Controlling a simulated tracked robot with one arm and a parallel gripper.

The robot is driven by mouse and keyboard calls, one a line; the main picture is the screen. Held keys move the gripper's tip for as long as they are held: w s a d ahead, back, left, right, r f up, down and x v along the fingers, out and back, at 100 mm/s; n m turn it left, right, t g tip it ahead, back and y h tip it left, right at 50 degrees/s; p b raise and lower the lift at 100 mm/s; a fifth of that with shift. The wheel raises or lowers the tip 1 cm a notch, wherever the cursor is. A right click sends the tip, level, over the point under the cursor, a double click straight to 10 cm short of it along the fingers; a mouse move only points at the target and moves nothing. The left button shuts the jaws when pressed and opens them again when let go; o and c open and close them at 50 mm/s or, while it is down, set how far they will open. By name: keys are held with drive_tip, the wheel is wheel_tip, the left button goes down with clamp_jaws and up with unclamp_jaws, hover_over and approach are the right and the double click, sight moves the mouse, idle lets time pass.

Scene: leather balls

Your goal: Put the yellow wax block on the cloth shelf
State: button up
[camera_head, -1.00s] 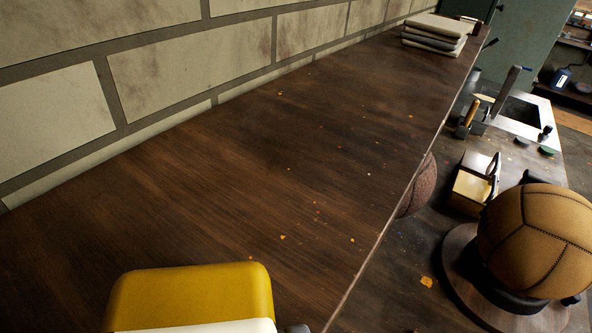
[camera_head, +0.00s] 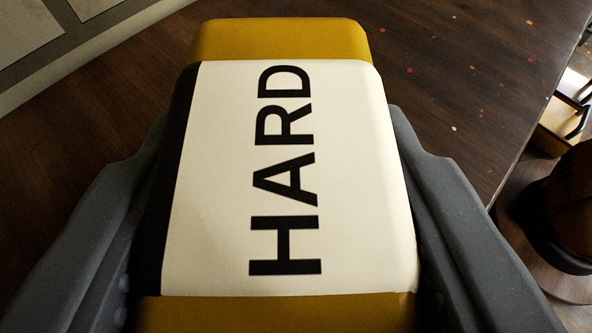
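The yellow wax block (camera_head: 280,180) fills the middle of the view, with a white label reading HARD and a dark band along its left side. My gripper (camera_head: 282,150) has one grey finger along each side of the block, and both fingers look pressed against it. The dark wooden shelf (camera_head: 440,60) lies beyond and below the block. The block's underside is hidden, so I cannot tell whether it touches the shelf. The folded cloths are out of view now.
The shelf's edge drops off at the right. Below it are a brown ball (camera_head: 575,215) and a small yellowish box (camera_head: 556,125). The visible shelf top holds only small specks.

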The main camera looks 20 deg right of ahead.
sight(284, 233)
drive_tip(key=shift+f, duration=1.65)
drive_tip(key=shift+f+b, duration=0.2)
drive_tip(key=shift+b, duration=0.15)
drive_tip(key=o, duration=1.1)
drive_tip(key=shift+r, duration=0.1)
drive_tip(key=shift+r+p, duration=0.15)
drive_tip(key=shift+p, duration=0.15)
drive_tip(key=shift+v, duration=6)
drive_tip(key=shift+s, duration=0.1)
